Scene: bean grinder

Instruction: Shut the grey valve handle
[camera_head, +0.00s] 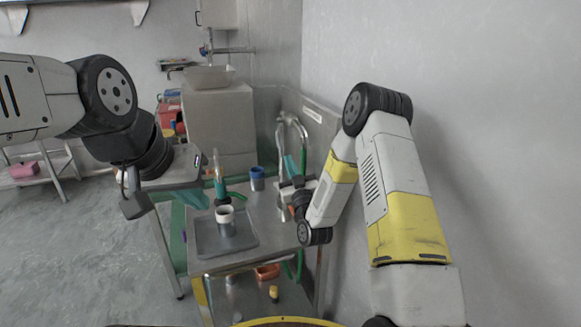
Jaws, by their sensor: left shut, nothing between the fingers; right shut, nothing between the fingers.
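I cannot pick out the grey valve handle for certain. A grey curved tap (290,122) stands at the back right of the metal work table (240,258), near the wall.
A blue-topped cup (257,178) and an upright tube (217,165) stand behind. A grey cabinet with a basin (209,78) is at the back.

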